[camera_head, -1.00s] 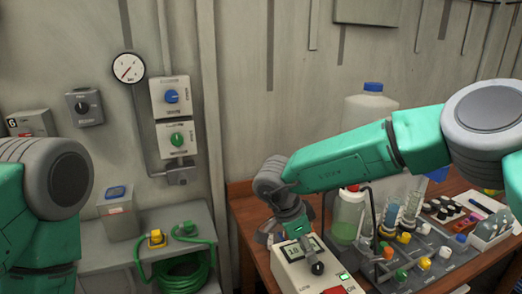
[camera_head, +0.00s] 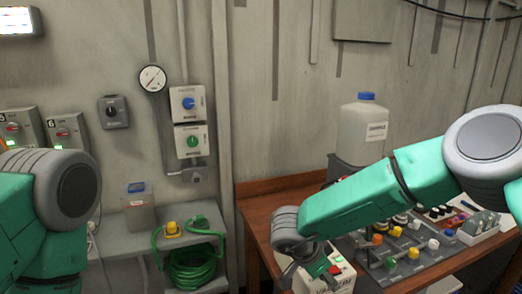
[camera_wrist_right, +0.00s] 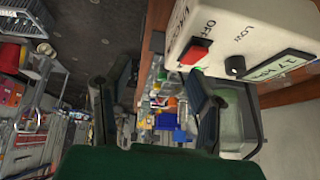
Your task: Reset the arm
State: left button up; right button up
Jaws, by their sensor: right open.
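My right gripper (camera_head: 300,272) hangs low at the front left of the wooden bench, beside a white vacuum box (camera_head: 338,282). In the right wrist view its two dark fingers (camera_wrist_right: 158,92) are spread apart with nothing between them. The same box (camera_wrist_right: 220,35) stands close by at the upper right there, with a red switch (camera_wrist_right: 194,54), a black knob (camera_wrist_right: 235,65) and a display (camera_wrist_right: 283,66). In the head view my right arm hides part of the box. My left arm enters at the left edge; its gripper is out of view.
The wooden bench (camera_head: 262,196) holds a large white jug (camera_head: 364,130) and a grey rack (camera_head: 405,264) of coloured caps. A grey shelf (camera_head: 205,238) with a green hose (camera_head: 192,270) stands left of it. A gauge (camera_head: 152,78) and switch boxes are on the wall.

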jog(key=s+d+f+n+t+y, duration=0.3)
jog(key=s+d+f+n, duration=0.55)
jog(key=s+f, duration=0.4)
jog(key=s+d+f+n+g+y, duration=0.1)
jog(key=s+d+n+g+y, duration=0.15)
jog(key=s, duration=1.05)
jog(key=s+d+f+n+g+y, duration=0.1)
jog(key=s+d+f+n+g, duration=0.2)
jog(key=s, duration=1.1)
jog(key=w+f+b, duration=0.1)
jog(key=f+b, duration=0.7)
jog(key=b, duration=0.1)
jog(key=w+a+f+b, duration=0.1)
jog(key=w+f+b, duration=0.1)
jog(key=f+b, duration=0.7)
jog(key=shift+w+a+n+b, duration=0.25)
jog(key=shift+n+b, duration=0.05)
jog(key=shift+b, duration=0.1)
jog(key=shift+h, duration=0.25)
